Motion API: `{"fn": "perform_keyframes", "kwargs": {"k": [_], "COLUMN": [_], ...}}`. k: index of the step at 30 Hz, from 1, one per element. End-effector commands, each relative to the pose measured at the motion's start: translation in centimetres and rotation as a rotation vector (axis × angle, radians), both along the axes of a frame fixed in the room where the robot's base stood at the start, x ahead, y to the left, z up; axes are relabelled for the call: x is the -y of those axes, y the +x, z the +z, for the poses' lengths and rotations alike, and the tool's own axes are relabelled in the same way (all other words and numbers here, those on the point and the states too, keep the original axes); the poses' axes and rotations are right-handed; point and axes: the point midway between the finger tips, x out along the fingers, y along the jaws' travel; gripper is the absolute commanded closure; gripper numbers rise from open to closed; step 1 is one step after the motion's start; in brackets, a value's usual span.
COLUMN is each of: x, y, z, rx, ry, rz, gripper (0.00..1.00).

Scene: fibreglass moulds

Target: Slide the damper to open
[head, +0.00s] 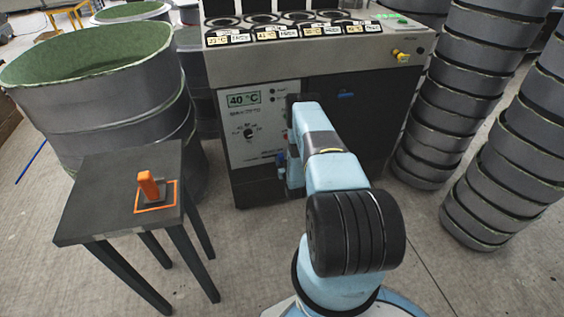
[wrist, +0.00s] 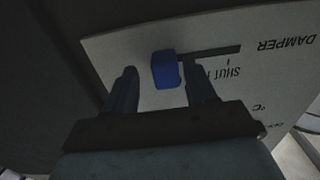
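The damper's blue knob (wrist: 166,70) sits at the left end of the visible dark slot (wrist: 215,51) in the wrist view. It is on a pale panel (wrist: 115,45) where the words DAMPER and SHUT appear upside down. The SHUT mark lies right of the knob. My gripper (wrist: 159,72) is open, with one finger on each side of the knob. A gap shows on the left; the right finger is close, and I cannot tell whether it touches. In the head view my arm hides most of the damper on the machine's front (head: 258,108).
A dark table (head: 95,195) with an orange handle (head: 148,185) on it stands at the left. Behind it is a large grey mould with green inside (head: 120,110). Stacked grey rings (head: 475,75) stand at the right. Bare floor shows between table and machine.

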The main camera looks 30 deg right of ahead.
Motion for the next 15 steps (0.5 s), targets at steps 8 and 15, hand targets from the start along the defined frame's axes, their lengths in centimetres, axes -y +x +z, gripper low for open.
{"fn": "perform_keyframes", "kwargs": {"k": [8,15], "x": [-0.3,-0.8], "y": [-0.2,-3.2], "z": [0.0,-0.1], "rx": [0.0,-0.003], "ry": [0.001,0.002], "rz": [0.003,0.003], "gripper": [0.45,0.45]}}
